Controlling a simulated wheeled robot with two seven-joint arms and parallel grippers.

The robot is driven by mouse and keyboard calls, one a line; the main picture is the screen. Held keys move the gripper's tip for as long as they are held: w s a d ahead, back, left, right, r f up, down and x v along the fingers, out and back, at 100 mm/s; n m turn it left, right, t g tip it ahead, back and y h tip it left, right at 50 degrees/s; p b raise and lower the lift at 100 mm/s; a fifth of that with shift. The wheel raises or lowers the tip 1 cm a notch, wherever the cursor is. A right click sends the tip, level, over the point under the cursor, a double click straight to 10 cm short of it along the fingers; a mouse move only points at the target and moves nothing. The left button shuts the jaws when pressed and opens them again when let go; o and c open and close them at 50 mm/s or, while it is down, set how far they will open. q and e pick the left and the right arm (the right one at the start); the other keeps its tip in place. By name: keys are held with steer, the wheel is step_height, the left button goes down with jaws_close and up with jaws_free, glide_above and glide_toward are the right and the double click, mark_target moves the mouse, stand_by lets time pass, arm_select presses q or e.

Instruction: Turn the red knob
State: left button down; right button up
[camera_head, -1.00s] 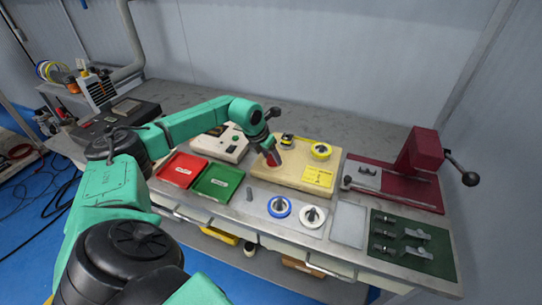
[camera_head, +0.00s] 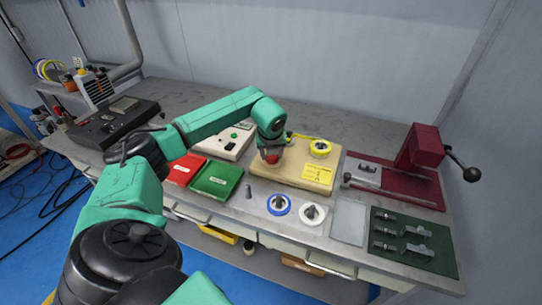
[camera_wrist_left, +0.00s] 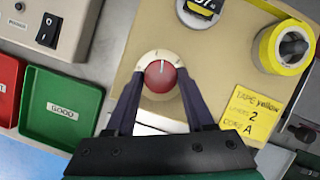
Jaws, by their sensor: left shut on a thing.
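The red knob (camera_wrist_left: 160,76) sits on a pale round dial plate on the tan board, with a light pointer line on its top. In the head view the red knob (camera_head: 270,151) shows just below my left gripper (camera_head: 269,158). In the left wrist view, the fingers of my left gripper (camera_wrist_left: 161,88) come up from below on either side of the knob and are shut on it. The tan board (camera_head: 310,170) lies on the bench. My right gripper is in neither view.
Left of the board are a green tray (camera_head: 217,180), a red tray (camera_head: 182,168) and a white switch box (camera_head: 228,143). Yellow tape (camera_wrist_left: 285,48) and a yellow label (camera_wrist_left: 252,114) are on its right. A dark red press (camera_head: 415,170) stands further right.

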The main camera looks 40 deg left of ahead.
arm_select(q)
steer(key=n, duration=0.2)
steer(key=n+g+y+b, duration=0.1)
steer(key=shift+w+d+n, duration=0.15)
steer(key=shift+w+n, duration=0.05)
steer(key=shift+n, duration=0.2)
steer(key=n+g, duration=0.1)
steer(key=n, duration=0.2)
steer(key=shift+n+y+b, duration=0.3)
steer(key=shift+b, duration=0.1)
steer(key=n, duration=0.2)
steer(key=n+g, duration=0.1)
steer(key=shift+w+n+g, duration=0.2)
steer(key=shift+n+g, duration=0.1)
steer(key=shift+n, duration=0.1)
steer(key=shift+w+n+g, duration=0.1)
steer(key=shift+n+g, duration=0.8)
steer(key=shift+n, duration=1.1)
steer(key=shift+c, duration=1.4)
jaws_free()
steer(key=shift+r, duration=0.1)
